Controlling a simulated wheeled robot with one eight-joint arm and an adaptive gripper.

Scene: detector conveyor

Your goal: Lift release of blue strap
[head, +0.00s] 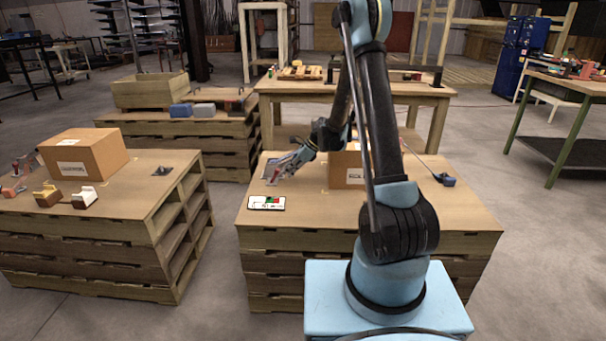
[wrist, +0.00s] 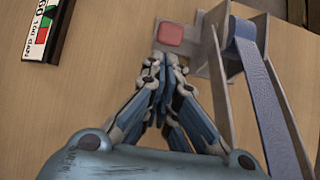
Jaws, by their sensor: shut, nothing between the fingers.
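In the wrist view, a blue strap (wrist: 262,95) runs over a grey metal release fitting (wrist: 212,58) with side plates. A red block (wrist: 171,34), which looks like the release's tab, sits at the fitting's left end. My gripper (wrist: 167,62) is shut and empty, with its fingertips just below the red block. I cannot tell whether they touch it. In the head view, my gripper (head: 276,172) is low over the left part of the middle pallet's top, left of a cardboard box (head: 346,168) partly hidden by my arm. The fitting is hard to make out there.
A small white panel with green and red marks (head: 267,203) lies at the front left of the pallet top; it also shows in the wrist view (wrist: 45,30). Another pallet (head: 140,210) stands left.

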